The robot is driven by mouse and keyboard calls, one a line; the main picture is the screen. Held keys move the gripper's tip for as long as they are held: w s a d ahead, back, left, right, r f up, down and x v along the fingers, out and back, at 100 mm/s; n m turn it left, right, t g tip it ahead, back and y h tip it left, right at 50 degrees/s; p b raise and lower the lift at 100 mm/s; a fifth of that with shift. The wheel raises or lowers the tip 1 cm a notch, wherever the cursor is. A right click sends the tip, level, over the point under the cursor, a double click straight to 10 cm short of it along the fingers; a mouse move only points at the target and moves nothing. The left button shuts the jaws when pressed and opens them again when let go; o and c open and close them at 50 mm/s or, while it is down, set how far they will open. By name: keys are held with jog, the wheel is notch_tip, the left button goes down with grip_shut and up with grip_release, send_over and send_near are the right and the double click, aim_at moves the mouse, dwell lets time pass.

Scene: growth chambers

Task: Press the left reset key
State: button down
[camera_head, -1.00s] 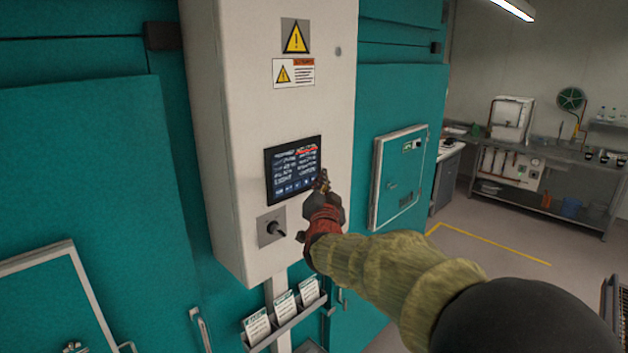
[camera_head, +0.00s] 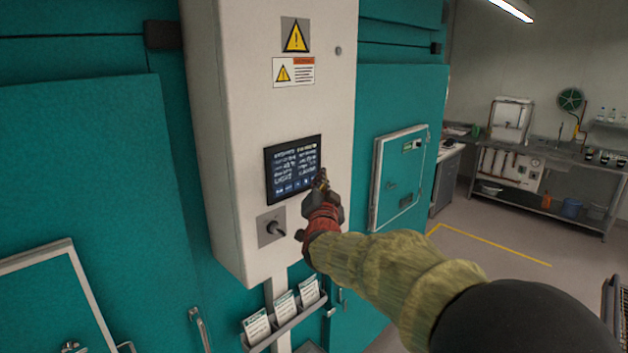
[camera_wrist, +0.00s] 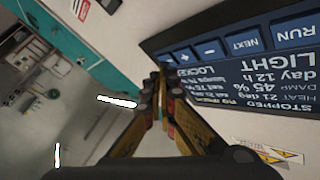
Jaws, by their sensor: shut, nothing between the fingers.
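A dark control screen (camera_head: 292,168) with white text and a row of blue keys along its bottom edge is set in the white cabinet. It appears upside down in the wrist view (camera_wrist: 250,70), with keys marked RUN, NEXT, minus and plus. A further blue key (camera_wrist: 182,55) sits at the row's end by my fingertips, its label unreadable. I cannot make out a key labelled reset. My gripper (camera_head: 321,180) is shut and empty at the screen's lower right corner; it also shows in the wrist view (camera_wrist: 160,72). I cannot tell whether it touches the panel.
A black rotary switch (camera_head: 274,228) sits below the screen, close to my gripper. Card holders (camera_head: 285,318) hang lower down. Teal chamber doors (camera_head: 90,180) flank the white cabinet (camera_head: 235,130). A workbench (camera_head: 545,165) and open floor lie to the right.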

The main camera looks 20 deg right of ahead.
jog(key=shift+s+d+b, duration=0.2)
jog(key=shift+s+b, duration=0.3)
jog(key=shift+s, duration=0.1)
jog(key=s+b, duration=0.1)
jog(key=s+d+b, duration=0.1)
jog(key=s, duration=0.1)
jog(key=s+b, duration=0.1)
jog(key=shift+s+d+b, duration=0.35)
dwell(0.5)
